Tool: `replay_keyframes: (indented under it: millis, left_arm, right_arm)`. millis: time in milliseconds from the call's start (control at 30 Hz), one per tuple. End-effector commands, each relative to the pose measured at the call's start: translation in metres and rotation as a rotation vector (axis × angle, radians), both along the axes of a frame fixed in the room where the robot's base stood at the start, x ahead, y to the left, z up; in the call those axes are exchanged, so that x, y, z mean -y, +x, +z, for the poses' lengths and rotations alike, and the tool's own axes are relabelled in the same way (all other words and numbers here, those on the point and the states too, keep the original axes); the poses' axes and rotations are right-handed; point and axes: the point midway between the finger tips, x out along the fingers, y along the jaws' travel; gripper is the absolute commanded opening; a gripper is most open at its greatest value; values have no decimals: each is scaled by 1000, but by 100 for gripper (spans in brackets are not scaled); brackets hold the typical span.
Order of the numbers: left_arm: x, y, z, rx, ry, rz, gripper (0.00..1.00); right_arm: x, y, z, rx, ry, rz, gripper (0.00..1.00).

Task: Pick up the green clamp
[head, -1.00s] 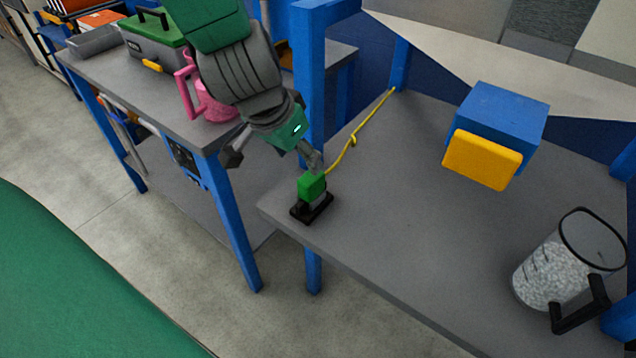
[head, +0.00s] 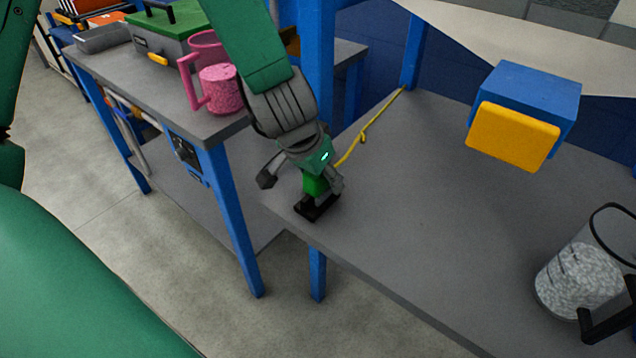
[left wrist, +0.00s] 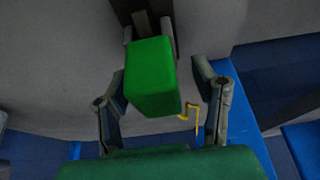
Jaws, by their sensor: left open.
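The green clamp (head: 314,185) stands on a black base (head: 317,207) at the near left corner of the grey table. My left gripper (head: 301,187) is open and reaches down over the clamp, partly hiding it. In the left wrist view the clamp's green block (left wrist: 152,78) lies ahead of and between the two spread fingers (left wrist: 160,100). The left finger is close to the block and a wider gap shows on the right. I cannot tell whether a finger touches it. My right gripper is not in view.
A yellow cord (head: 366,133) lies on the table (head: 400,220) behind the clamp. A blue box with a yellow front (head: 515,135) and a clear jug of white pellets (head: 580,280) are to the right. A pink jug (head: 218,88) and a green-lidded toolbox (head: 165,40) stand on the left bench.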

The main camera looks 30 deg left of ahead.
Motion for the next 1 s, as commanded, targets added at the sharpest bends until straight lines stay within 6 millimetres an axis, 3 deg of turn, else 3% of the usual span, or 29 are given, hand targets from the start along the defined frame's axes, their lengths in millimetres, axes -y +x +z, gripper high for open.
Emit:
replay_keyframes:
  millis: [67,200,567,1000]
  left_arm:
    - [0,0,1,0,0,0,50]
    - [0,0,1,0,0,0,1]
    - [0,0,8,1,0,-1,1]
    - [0,1,89,3,2,0,1]
  right_arm:
    - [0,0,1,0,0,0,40]
    - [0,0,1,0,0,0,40]
    - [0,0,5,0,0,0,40]
    - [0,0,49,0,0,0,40]
